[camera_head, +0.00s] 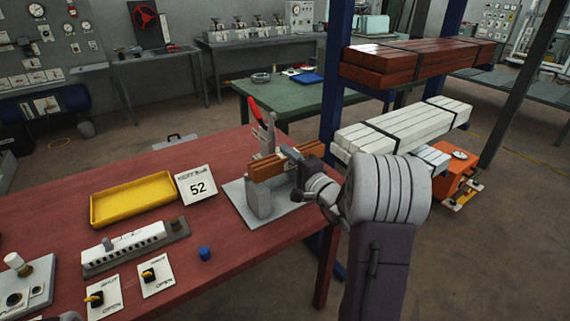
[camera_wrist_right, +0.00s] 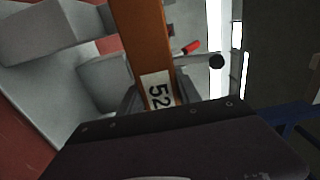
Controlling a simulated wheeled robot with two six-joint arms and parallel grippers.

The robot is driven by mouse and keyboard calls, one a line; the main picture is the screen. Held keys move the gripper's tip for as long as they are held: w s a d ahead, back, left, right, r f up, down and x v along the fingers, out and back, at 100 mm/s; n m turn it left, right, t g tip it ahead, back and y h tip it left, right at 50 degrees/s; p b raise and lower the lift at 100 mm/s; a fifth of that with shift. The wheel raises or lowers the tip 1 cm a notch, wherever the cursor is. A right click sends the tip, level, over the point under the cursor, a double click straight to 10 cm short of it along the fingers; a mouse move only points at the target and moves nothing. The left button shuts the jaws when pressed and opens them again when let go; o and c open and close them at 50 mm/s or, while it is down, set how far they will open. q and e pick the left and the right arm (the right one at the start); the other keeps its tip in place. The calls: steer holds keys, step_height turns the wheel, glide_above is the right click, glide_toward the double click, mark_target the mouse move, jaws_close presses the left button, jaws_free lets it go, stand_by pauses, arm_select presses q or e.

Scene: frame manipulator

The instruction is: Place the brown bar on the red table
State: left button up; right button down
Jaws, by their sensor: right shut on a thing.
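The brown bar (camera_head: 266,169) is at the grey clamp fixture (camera_head: 260,200) on the right end of the red table (camera_head: 150,195). My right gripper (camera_head: 296,163) is shut on the bar near its right end. In the right wrist view the bar (camera_wrist_right: 143,40) runs down between the jaws and carries a white label reading 52 (camera_wrist_right: 158,91). The fixture has upright grey blocks and a red lever (camera_head: 256,110). I cannot tell whether the bar rests on the blocks or is just above them.
Switch plates (camera_head: 156,275), a blue knob (camera_head: 204,254) and a grey-white terminal strip (camera_head: 125,245) are nearer. A blue rack with white bars (camera_head: 400,128) stands to the right.

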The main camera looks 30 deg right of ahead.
mark_target(285, 165)
steer(key=shift+w, duration=0.35)
steer(key=f, duration=0.2)
steer(key=shift+w+f, duration=0.25)
steer(key=shift+f, duration=0.45)
steer(key=shift+f+b, duration=0.1)
steer(key=shift+b, duration=0.25)
steer(key=c, duration=0.8)
jaws_free()
steer(key=shift+c, duration=0.2)
